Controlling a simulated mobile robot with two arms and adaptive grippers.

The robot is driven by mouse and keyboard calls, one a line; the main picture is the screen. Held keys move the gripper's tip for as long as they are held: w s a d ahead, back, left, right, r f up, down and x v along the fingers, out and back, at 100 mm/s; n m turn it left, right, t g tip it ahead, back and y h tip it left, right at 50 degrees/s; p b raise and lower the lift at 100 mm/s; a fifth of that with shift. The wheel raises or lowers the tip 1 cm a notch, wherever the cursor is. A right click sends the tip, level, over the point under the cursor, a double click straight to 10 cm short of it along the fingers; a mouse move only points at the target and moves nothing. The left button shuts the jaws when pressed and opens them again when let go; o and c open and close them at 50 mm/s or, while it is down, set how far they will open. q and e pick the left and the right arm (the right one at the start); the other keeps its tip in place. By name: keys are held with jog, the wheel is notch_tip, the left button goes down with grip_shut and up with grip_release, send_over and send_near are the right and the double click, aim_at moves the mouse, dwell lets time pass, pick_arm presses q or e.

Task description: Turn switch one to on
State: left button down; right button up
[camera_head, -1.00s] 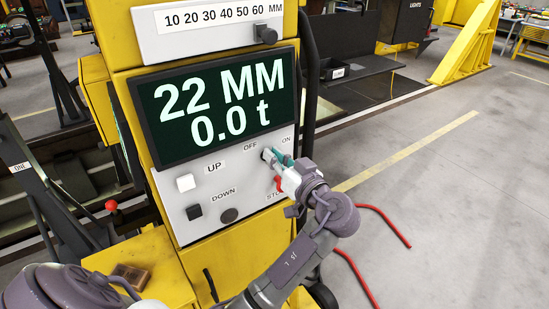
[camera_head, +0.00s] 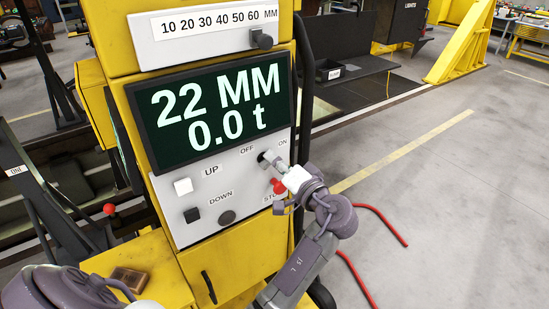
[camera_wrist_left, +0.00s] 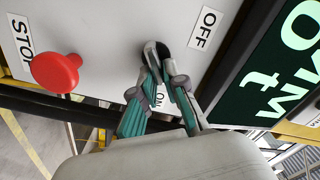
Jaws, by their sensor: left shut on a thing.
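The switch (camera_head: 262,156) sits on the grey panel (camera_head: 240,205) between the OFF label (camera_head: 247,151) and the ON label (camera_head: 283,142). My left gripper (camera_head: 269,160) is at the switch. In the left wrist view the gripper (camera_wrist_left: 162,70) is shut on the switch's small metal lever (camera_wrist_left: 151,55), in front of its dark base. The fingers partly cover the ON label (camera_wrist_left: 160,97); the OFF label is clear. The fingers hide part of the lever, so I cannot tell its setting. My right gripper is not in view.
A red STOP button (camera_wrist_left: 56,72) is close beside the fingers. A white UP button (camera_head: 183,186), a black DOWN button (camera_head: 192,214) and a screen (camera_head: 215,110) reading 22 MM and 0.0 t are on the yellow console. Floor at right is open, with a red hose (camera_head: 385,225).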

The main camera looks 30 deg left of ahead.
pick_arm(q)
jog(key=shift+w+r+m, duration=0.1)
jog(key=shift+m, duration=0.3)
jog(key=c, duration=1.3)
grip_release()
jog(key=shift+o, duration=0.4)
